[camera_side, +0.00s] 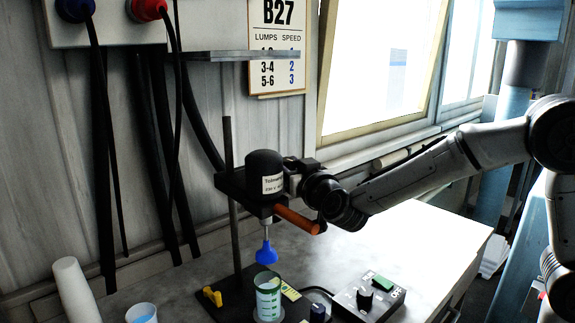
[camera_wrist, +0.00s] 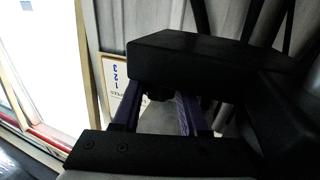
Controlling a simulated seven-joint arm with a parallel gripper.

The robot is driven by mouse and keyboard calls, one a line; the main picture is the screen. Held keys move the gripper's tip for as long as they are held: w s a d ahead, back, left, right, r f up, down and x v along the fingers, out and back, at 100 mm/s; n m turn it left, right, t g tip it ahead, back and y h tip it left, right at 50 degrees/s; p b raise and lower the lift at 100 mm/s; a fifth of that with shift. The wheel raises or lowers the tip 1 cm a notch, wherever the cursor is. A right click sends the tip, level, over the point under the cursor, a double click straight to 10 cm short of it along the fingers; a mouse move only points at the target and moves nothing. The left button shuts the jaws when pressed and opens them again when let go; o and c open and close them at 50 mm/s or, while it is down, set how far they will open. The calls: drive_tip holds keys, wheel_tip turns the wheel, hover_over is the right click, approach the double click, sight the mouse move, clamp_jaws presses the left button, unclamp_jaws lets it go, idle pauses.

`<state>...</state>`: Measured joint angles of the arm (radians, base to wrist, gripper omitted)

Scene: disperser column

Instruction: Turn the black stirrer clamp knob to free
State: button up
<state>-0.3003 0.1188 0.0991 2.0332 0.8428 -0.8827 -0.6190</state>
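The black stirrer motor (camera_side: 265,172) with a white label sits in a dark holder on an upright rod (camera_side: 229,145). My gripper (camera_side: 292,167) is at the right side of the motor, close against the holder. In the wrist view my gripper's two bluish-purple fingers (camera_wrist: 157,112) stand apart. A small dark rounded part, perhaps the clamp knob (camera_wrist: 159,96), shows between their far ends; whether they touch it I cannot tell. A large black block (camera_wrist: 190,60) hides much beyond. In the side view I cannot make out the knob behind my gripper.
An orange handle (camera_side: 298,219) juts out below my gripper. A blue stirring head (camera_side: 266,253) hangs above a green-marked beaker (camera_side: 268,296). A yellow clamp (camera_side: 212,296) and a control box (camera_side: 368,299) are near the base. A shelf (camera_side: 240,56) sticks out above.

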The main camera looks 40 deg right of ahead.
clamp_jaws()
